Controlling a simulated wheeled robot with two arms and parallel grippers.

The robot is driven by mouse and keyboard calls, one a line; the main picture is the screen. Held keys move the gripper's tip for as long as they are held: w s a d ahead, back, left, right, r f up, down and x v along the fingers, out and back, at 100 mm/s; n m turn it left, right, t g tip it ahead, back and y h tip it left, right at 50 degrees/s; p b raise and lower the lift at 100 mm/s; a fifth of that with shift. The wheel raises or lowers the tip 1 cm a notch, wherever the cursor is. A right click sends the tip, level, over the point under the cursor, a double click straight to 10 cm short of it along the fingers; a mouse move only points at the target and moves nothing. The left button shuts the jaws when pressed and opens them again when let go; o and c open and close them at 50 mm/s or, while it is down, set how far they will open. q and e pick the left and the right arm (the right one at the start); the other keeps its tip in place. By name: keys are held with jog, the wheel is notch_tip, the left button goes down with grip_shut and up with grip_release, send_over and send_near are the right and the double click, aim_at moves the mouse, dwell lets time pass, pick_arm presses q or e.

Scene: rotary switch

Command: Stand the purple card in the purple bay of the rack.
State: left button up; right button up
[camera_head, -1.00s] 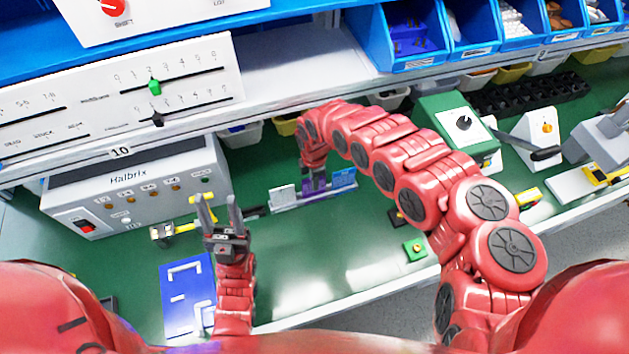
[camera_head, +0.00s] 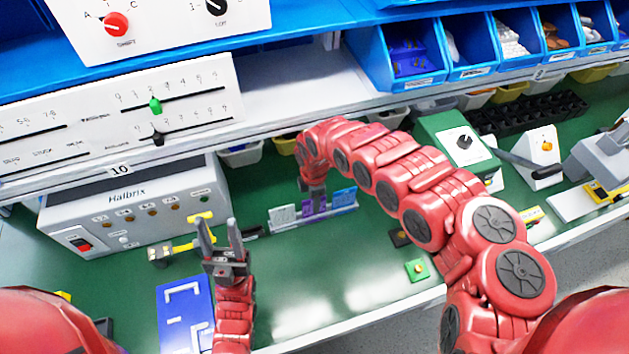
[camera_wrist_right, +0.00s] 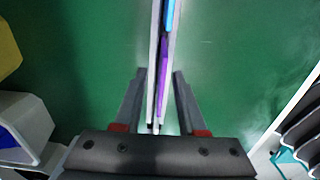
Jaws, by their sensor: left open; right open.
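The purple card (camera_head: 313,204) stands in the middle bay of the low rack (camera_head: 322,220), between a pale card and a blue card. It appears upright. My right gripper (camera_head: 315,187) is above it, pointing down. In the right wrist view, the open fingers of my right gripper (camera_wrist_right: 159,78) lie on either side of the rack line, with the purple card (camera_wrist_right: 163,72) seen edge-on between them and gaps showing on both sides. Bay colours are hidden. My left gripper (camera_head: 219,238) is open and empty, over the bench at the left.
The pale card (camera_head: 283,214) and blue card (camera_head: 344,197) stand in the outer bays. A grey Halbrix box (camera_head: 130,205), a yellow-handled tool (camera_head: 185,248) and a blue panel (camera_head: 184,312) are at the left. Bench front centre is clear.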

notch_tip(320, 180, up, 16)
jog(key=p, duration=0.2)
jog(key=shift+d, duration=0.1)
notch_tip(320, 180, up, 9)
jog(key=p, duration=0.8)
jog(key=shift+p, duration=0.35)
